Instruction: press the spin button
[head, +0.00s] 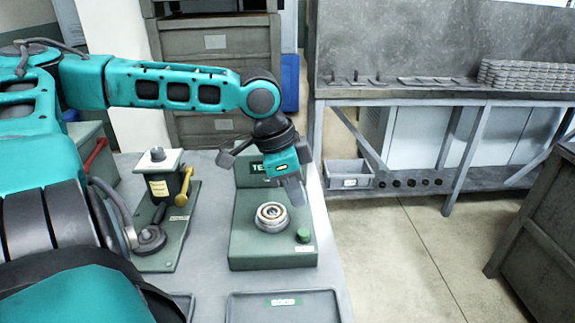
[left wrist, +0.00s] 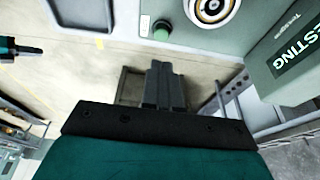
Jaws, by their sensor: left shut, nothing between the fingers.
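The green spin button (head: 303,236) sits on the front right corner of the green testing station (head: 250,251). A round metal ring holder (head: 271,217) stands to its left on the same base. My left gripper (head: 293,197) is shut and empty, pointing down above the station's right side. It is behind the button in the head view and appears apart from it. In the left wrist view the shut fingers (left wrist: 163,68) point toward the button (left wrist: 162,30), with a gap between. A teal and dark part at that view's left edge may be my right gripper; its jaws are unclear.
The testing sign (left wrist: 296,50) rises beside the ring holder. A green press with a yellow handle (head: 181,197) stands left of the station. A grey tray (head: 283,308) lies in front. Open floor is to the right of the table.

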